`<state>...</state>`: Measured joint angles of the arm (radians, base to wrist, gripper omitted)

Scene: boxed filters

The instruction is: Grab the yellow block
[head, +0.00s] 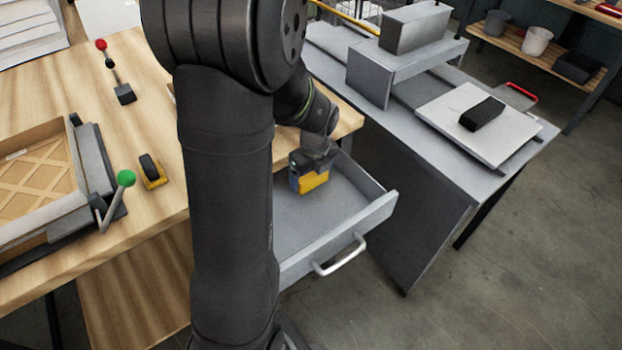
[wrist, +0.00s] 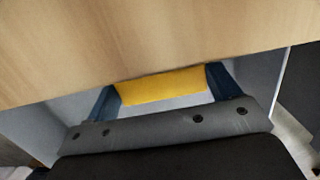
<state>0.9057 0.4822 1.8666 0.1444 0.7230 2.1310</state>
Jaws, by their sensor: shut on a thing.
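The yellow block (head: 313,181) is held at the end of my arm, over the open grey drawer (head: 345,245). It also shows in the wrist view (wrist: 162,86), between the two blue fingers. My gripper (head: 308,176) is shut on the block, one finger at each end of it. Whether the block touches the drawer floor I cannot tell. My arm hides the left part of the drawer in the head view.
The wooden table (head: 60,80) overhangs the drawer closely in the wrist view (wrist: 150,40). The drawer's front wall has a white handle (head: 340,255). A grey bench (head: 440,150) stands to the right. A green-knobbed lever (head: 125,178) rises at the table's left.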

